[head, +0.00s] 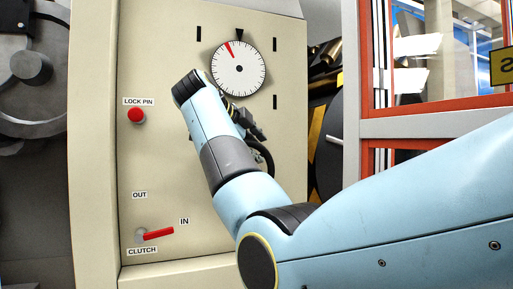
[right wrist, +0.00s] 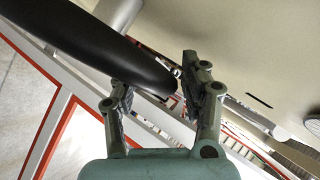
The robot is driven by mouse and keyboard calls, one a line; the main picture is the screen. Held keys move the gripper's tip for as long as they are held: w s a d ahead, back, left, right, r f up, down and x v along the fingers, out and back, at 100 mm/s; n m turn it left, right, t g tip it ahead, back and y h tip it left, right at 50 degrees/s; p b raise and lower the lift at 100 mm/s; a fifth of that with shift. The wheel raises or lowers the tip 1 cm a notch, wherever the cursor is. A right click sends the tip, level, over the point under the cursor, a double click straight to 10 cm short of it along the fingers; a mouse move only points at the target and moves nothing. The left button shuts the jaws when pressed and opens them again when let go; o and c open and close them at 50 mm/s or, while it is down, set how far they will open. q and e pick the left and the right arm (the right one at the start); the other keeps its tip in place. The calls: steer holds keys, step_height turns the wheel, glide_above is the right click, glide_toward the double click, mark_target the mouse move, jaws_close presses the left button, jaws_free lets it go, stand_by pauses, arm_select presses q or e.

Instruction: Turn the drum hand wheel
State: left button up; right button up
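The drum hand wheel is mostly hidden behind my right arm in the head view; a black curved piece that looks like its rim (head: 264,154) shows beside the forearm. My right gripper (head: 250,122) is in front of the beige panel, below the dial. In the right wrist view my right gripper (right wrist: 158,80) has its fingers apart. A thick black bar (right wrist: 90,45), probably part of the wheel, runs from the upper left, past the left fingertip, and ends between the fingers. I cannot tell whether it touches them. My left gripper is not in view.
The panel (head: 160,60) carries a white dial (head: 238,68) with a red mark left of the top pointer, a red lock pin knob (head: 136,115), and a red clutch lever (head: 158,234) pointing towards IN. A red-and-grey frame (head: 435,122) stands at right.

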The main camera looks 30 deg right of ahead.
steer(key=v, duration=1.1)
steer(key=shift+a, duration=0.3)
steer(key=shift+s+r, duration=0.1)
steer(key=shift+r, duration=0.05)
steer(key=shift+c, duration=0.4)
